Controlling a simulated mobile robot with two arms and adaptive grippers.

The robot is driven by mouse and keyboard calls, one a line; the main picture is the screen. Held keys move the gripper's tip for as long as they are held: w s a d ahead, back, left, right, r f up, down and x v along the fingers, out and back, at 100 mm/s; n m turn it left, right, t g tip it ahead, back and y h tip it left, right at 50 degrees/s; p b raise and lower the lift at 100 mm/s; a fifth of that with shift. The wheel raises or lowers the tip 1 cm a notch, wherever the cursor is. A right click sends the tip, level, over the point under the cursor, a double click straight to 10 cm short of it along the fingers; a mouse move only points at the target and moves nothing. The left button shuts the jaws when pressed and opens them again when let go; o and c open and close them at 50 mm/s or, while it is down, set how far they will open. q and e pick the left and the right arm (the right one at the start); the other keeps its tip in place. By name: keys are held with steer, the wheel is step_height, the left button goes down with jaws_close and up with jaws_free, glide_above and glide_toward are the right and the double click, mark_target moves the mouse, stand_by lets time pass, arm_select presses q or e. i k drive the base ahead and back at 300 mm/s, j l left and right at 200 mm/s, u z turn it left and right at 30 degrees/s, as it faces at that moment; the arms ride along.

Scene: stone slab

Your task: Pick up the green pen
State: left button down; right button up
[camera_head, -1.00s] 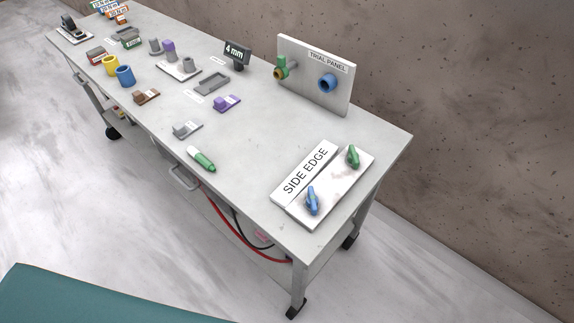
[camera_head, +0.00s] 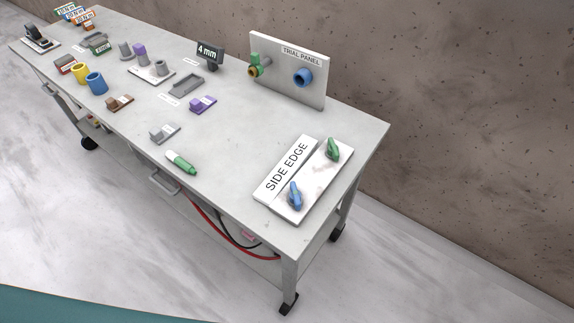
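The green pen (camera_head: 181,162) lies on the grey table (camera_head: 235,208) near its front edge. It has a white section at its upper left end and a green section toward its lower right end. Nothing touches it, and it is fully visible. Neither of my grippers shows in the head view.
A grey block (camera_head: 165,133) lies just behind the pen. To the right is the white "SIDE EDGE" plate (camera_head: 287,168), beside a plate with a blue clip (camera_head: 295,195) and a green clip (camera_head: 333,148). The trial panel (camera_head: 289,70) stands behind. The tabletop around the pen is mostly clear.

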mark_target(171, 155)
steer(key=j+u, duration=0.25)
steer(key=j, duration=0.25)
steer(key=j+u, duration=0.25)
steer(key=j, duration=0.3)
steer(key=i+j+u, duration=0.2)
steer(key=j, duration=0.3)
